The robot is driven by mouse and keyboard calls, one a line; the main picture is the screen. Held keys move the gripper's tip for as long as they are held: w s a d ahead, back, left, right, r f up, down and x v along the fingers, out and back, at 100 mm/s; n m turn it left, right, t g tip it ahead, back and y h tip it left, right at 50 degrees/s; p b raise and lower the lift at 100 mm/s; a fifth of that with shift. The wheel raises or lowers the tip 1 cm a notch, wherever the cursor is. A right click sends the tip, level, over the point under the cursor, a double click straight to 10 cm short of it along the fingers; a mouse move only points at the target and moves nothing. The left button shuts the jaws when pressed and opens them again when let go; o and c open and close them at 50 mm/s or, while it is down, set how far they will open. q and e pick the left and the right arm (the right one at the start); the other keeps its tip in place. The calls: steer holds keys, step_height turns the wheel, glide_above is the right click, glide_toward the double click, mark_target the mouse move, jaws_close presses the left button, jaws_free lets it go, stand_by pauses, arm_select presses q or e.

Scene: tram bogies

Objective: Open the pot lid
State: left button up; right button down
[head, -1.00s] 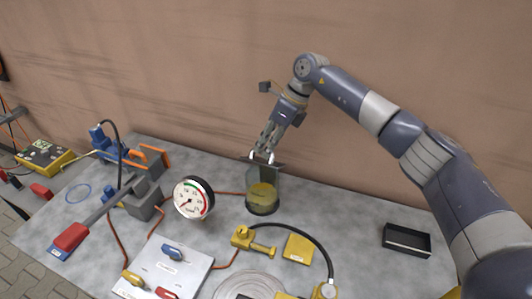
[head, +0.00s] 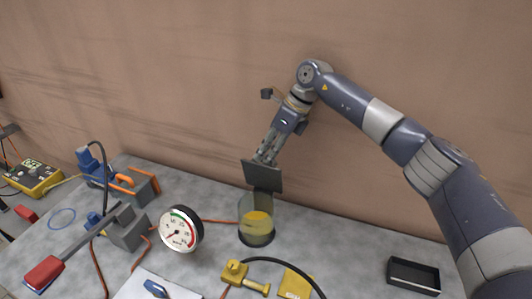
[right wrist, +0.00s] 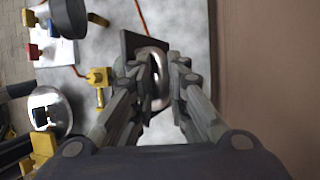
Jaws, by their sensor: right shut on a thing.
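The pot (head: 256,230) is a see-through cylinder with yellow contents, standing at the back middle of the bench. Its lid (head: 262,178) is a dark square plate, tilted up steeply at the rear of the pot's top, so the pot's mouth looks uncovered. Whether the lid's lower edge touches the pot I cannot tell. My right gripper (head: 265,157) is above and behind the lid, shut on its handle. In the right wrist view, the pale, shiny curved lid handle (right wrist: 155,88) sits between the fingers, with the dark lid (right wrist: 129,43) beyond. My left gripper is not in view.
A round gauge (head: 181,229) stands left of the pot. A yellow valve fitting (head: 236,272) and yellow block (head: 295,284) lie in front. A long red-handled lever (head: 45,272) is at left. The wall is close behind.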

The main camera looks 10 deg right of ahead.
steer(key=shift+s+d+f, duration=0.2)
steer(key=shift+d+f, duration=0.3)
steer(key=shift+f, duration=0.3)
steer(key=c, duration=1.7)
jaws_free()
steer(key=shift+o, duration=0.7)
steer(key=shift+w+d+f, duration=0.1)
steer(key=shift+w, duration=0.05)
step_height(320, 180, up, 11)
steer(key=shift+w+a, duration=0.15)
steer(key=shift+a, duration=0.25)
